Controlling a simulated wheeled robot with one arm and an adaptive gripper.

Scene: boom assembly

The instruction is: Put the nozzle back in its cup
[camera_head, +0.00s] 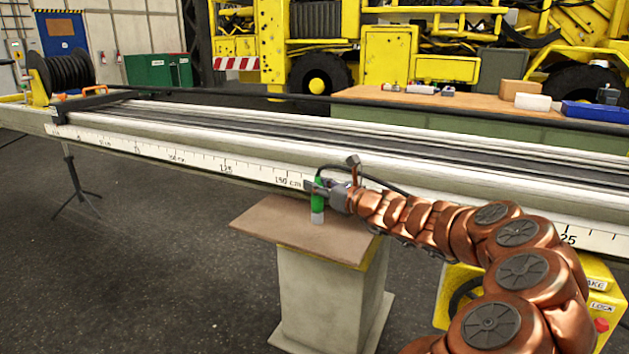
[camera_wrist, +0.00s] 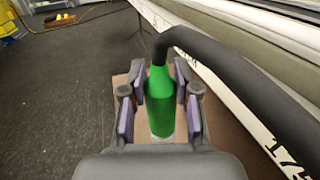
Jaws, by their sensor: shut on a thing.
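The nozzle looks to be the green bottle-shaped piece (camera_wrist: 160,100) in the wrist view. It also shows in the head view (camera_head: 318,204), upright over the brown board. My gripper (camera_head: 318,187) is shut on it from the side, with a finger on each side in the wrist view (camera_wrist: 160,78). A dark hose (camera_wrist: 215,68) appears to meet its top and bends right. A pale cylinder (camera_head: 318,219) shows right under the green part. I cannot tell whether it is the cup or the nozzle's tip, nor whether it touches the board.
The brown board (camera_head: 270,222) tops a pale pedestal (camera_head: 318,290). The long boom (camera_head: 230,164) with a centimetre scale runs close behind my gripper. A yellow unit (camera_head: 455,290) stands at the right. The floor left of the pedestal is clear, except for a tripod stand (camera_head: 76,190).

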